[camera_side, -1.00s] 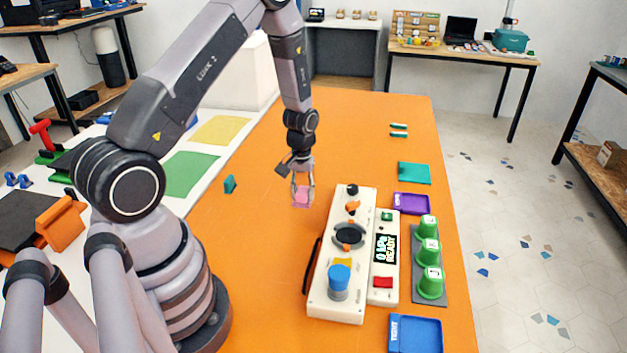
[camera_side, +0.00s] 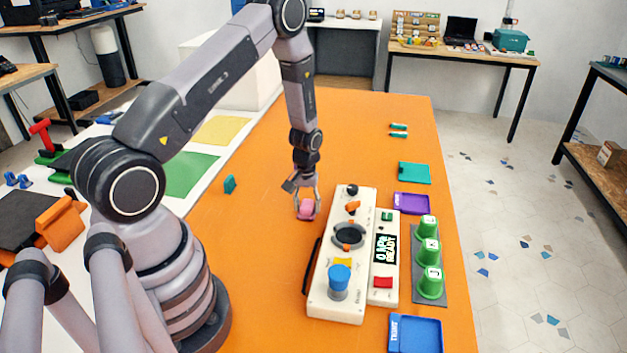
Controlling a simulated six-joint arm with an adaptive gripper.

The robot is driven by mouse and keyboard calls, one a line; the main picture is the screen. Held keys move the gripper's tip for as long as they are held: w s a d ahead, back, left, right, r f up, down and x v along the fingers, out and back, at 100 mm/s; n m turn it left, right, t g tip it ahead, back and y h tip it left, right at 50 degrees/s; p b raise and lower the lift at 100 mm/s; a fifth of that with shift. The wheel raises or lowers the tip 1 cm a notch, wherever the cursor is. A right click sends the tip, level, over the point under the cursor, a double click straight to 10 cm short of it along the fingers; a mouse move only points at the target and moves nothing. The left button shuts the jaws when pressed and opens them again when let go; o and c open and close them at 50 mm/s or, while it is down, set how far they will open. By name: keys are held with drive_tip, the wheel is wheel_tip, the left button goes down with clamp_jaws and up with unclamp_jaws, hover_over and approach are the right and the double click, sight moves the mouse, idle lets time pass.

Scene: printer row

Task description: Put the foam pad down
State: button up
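The foam pad (camera_side: 306,209) is a small pink block between the fingers of my gripper (camera_side: 306,207). My gripper points down and is shut on the pad, with a finger on each side of it. It is over the orange table, just left of the upper end of the white control panel (camera_side: 338,262). I cannot tell for sure whether the pad's underside touches the table or hangs a little above it.
The panel carries knobs, a blue button and a display (camera_side: 385,249). Green cups (camera_side: 430,283) stand on a dark strip to its right. Purple (camera_side: 412,203), teal (camera_side: 414,173) and blue (camera_side: 415,334) trays lie along the right side. A teal piece (camera_side: 230,184) stands left. Orange table between is clear.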

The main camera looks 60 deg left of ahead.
drive_tip(key=shift+o, duration=0.6)
wheel_tip(320, 180, up, 12)
wheel_tip(320, 180, up, 12)
drive_tip(key=m+t, duration=0.1)
drive_tip(key=m, duration=0.1)
hover_over(307, 203)
drive_tip(key=s+d, duration=0.2)
drive_tip(key=d, duration=0.2)
drive_tip(key=s+d+r+m+t, duration=0.2)
drive_tip(key=s+d+r, duration=0.1)
drive_tip(key=s+r, duration=0.3)
drive_tip(key=s+d+r+m+t, duration=0.1)
drive_tip(key=s+d+r+m, duration=0.1)
drive_tip(key=s+d+r, duration=0.45)
drive_tip(key=s+r+m+t, duration=0.1)
drive_tip(key=s+r+m, duration=0.2)
drive_tip(key=s, duration=0.5)
drive_tip(key=shift+r+t, duration=0.25)
drive_tip(key=shift+t, duration=0.05)
